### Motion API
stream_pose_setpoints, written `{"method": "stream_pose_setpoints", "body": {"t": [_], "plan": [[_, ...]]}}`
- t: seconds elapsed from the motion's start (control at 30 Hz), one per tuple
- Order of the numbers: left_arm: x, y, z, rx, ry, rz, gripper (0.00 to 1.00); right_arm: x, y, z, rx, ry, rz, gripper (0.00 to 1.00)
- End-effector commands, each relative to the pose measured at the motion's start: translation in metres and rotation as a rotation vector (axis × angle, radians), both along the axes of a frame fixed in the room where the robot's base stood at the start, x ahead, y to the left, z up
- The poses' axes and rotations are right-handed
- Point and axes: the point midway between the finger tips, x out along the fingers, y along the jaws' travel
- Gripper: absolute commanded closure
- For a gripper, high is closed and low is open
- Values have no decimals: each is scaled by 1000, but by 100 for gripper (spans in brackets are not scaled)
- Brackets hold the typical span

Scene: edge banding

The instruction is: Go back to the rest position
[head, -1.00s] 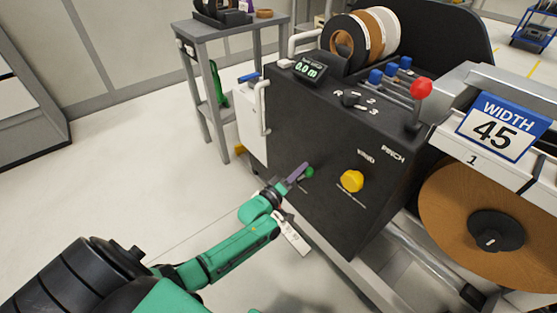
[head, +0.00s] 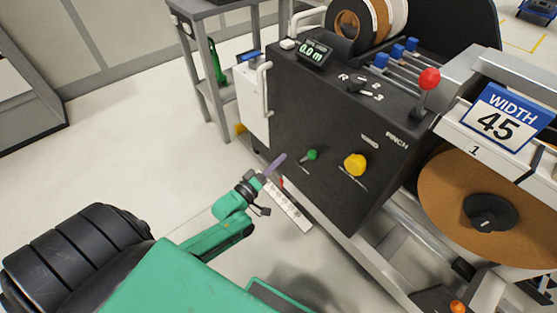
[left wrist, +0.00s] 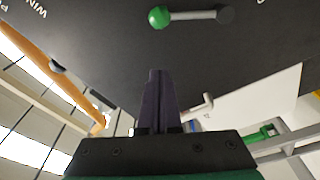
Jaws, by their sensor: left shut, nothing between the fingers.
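My left gripper (head: 275,165) has purple fingers, shut with nothing between them. In the head view it is in front of the lower left part of the black machine (head: 330,120), left of the small lever with a green knob (head: 311,155). In the left wrist view the shut fingers (left wrist: 158,75) point up at the dark panel. The green knob (left wrist: 159,17) shows beyond the tips, with a visible gap between them. My right gripper is not in view.
A yellow knob (head: 355,164), a red-topped lever (head: 429,78) and a display reading 0.0 m (head: 312,50) are on the machine. A white door with a handle (head: 264,100) is on its left side. A grey stand (head: 207,80) is behind. Floor at left is clear.

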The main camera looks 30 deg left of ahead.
Motion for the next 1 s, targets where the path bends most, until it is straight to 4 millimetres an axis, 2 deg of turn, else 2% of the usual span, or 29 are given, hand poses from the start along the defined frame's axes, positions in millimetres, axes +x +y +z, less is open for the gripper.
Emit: {"method": "stream_pose_setpoints", "body": {"t": [0.27,0.33,0.37,0.47,0.57,0.63,0.67,0.7,0.8,0.9,1.0], "plan": [[0,0,0,3,3,1,100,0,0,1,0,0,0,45],[-2,2,-5,41,36,9,100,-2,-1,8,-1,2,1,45],[-5,5,-10,82,69,14,100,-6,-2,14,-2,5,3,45],[-34,17,-48,321,272,20,100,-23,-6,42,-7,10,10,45],[-101,28,-104,630,558,-61,100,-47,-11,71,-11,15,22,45],[-161,30,-135,812,744,-174,100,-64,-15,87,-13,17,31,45],[-188,30,-145,880,813,-233,100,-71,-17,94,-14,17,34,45],[-225,29,-155,960,902,-317,100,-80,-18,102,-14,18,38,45],[-305,24,-167,1103,1062,-528,100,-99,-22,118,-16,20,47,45],[-356,20,-171,1175,1146,-680,100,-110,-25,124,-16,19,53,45],[-375,18,-174,1201,1174,-744,100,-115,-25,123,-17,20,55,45]]}}
